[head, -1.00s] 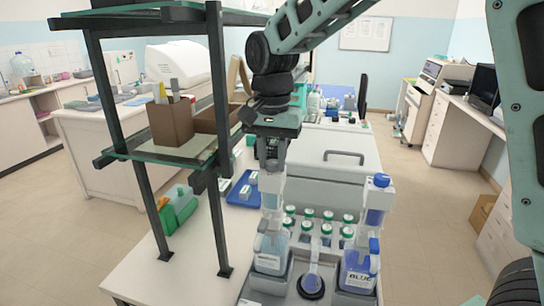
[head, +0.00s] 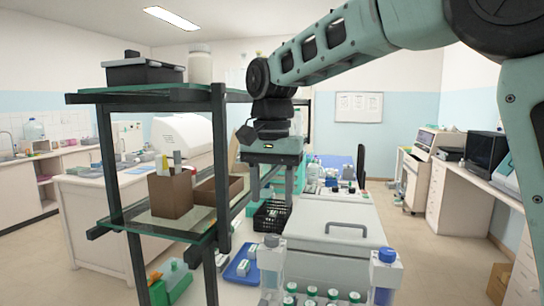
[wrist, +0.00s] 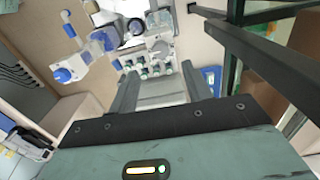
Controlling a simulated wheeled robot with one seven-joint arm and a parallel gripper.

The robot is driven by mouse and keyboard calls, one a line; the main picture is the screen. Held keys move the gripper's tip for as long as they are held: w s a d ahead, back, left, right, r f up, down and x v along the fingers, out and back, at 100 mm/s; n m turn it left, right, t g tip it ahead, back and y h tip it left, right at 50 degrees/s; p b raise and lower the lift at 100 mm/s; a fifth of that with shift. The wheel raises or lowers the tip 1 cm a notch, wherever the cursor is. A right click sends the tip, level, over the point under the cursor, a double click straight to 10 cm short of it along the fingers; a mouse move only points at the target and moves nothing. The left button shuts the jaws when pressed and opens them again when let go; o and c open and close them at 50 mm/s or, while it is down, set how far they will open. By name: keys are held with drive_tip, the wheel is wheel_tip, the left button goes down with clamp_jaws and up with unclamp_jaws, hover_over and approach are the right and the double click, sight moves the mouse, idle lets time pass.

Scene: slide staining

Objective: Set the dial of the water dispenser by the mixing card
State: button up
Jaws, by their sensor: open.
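Two dispenser columns stand at the bottom of the head view. The left one (head: 271,262) has a pale top, and the right one (head: 386,272) has a blue cap. Their lower parts and bottles are cut off by the frame, and I cannot read which is for water or see a dial setting. Blue-topped dispenser parts (wrist: 62,75) also show at the left of the wrist view. I cannot make out a mixing card. My gripper (head: 271,190) is open and empty, pointing down above the left column and apart from it. Its fingers also show in the wrist view (wrist: 160,92).
A dark-framed shelf (head: 222,190) with glass levels stands close to the left of my gripper. Green-capped bottles (head: 312,292) stand between the columns. A grey lidded box (head: 335,222), a blue tray (head: 240,268) and a black basket (head: 270,215) lie behind.

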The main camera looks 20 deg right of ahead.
wheel_tip(320, 180, up, 9)
drive_tip(key=shift+f+b, duration=0.2)
drive_tip(key=shift+b, duration=0.1)
drive_tip(key=s+a+f+n+b, duration=0.1)
drive_tip(key=s+a+f+n, duration=0.25)
drive_tip(key=s+f, duration=0.35)
drive_tip(key=s+a+f+n+b, duration=0.2)
drive_tip(key=s+f+n, duration=0.25)
drive_tip(key=f, duration=0.45)
drive_tip(key=s+a+f+n+b, duration=0.1)
drive_tip(key=s+a+f+n, duration=0.2)
drive_tip(key=s+f, duration=0.45)
drive_tip(key=s+d+f+n+b, duration=0.1)
drive_tip(key=s+f+n, duration=0.3)
drive_tip(key=s+f, duration=0.4)
drive_tip(key=shift+d+f+y, duration=0.3)
drive_tip(key=shift+d+f, duration=0.1)
drive_tip(key=shift+d, duration=0.5)
drive_tip(key=shift+w, duration=0.1)
